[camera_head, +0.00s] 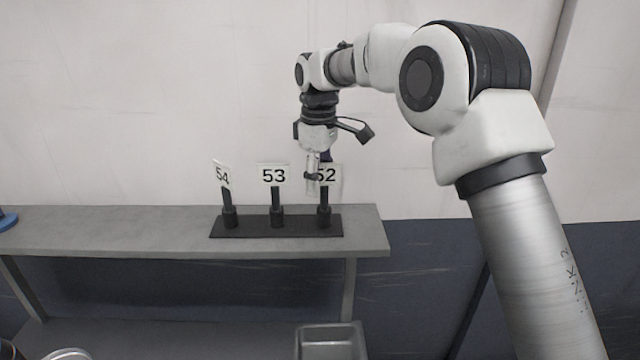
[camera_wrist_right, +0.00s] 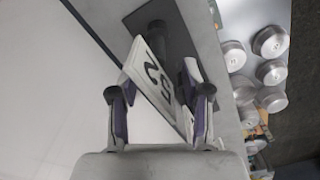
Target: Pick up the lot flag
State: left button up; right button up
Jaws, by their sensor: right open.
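Three numbered flags stand in black holders on a shared black base (camera_head: 255,230): flag 54 (camera_head: 222,175), tilted, flag 53 (camera_head: 273,175) and flag 52 (camera_head: 328,175). My right gripper (camera_head: 315,185) points down at flag 52 and partly covers its plate. In the right wrist view, the white plate of flag 52 (camera_wrist_right: 148,75) lies between the two spread fingers of my right gripper (camera_wrist_right: 158,105). The fingers are open; whether one touches the plate cannot be told. My left gripper is in neither view.
The base stands on a grey shelf (camera_head: 130,228) against a pale wall. A metal pan (camera_head: 330,343) is below, at the front. A blue item (camera_head: 8,221) sits at the shelf's left end. Several round metal containers (camera_wrist_right: 270,72) show in the right wrist view.

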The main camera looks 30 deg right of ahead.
aim_at(324, 194)
jog(key=shift+s+d+f, duration=0.2)
jog(key=shift+f, duration=0.3)
jog(key=shift+s+d+f, duration=0.15)
jog(key=shift+f, duration=0.35)
jog(key=shift+s+d+f, duration=0.15)
jog(key=shift+s+d, duration=0.05)
jog(key=shift+d, duration=0.2)
jog(key=shift+w+a, duration=0.2)
jog(key=shift+a, duration=0.1)
grip_shut()
jog(key=shift+a, duration=0.1)
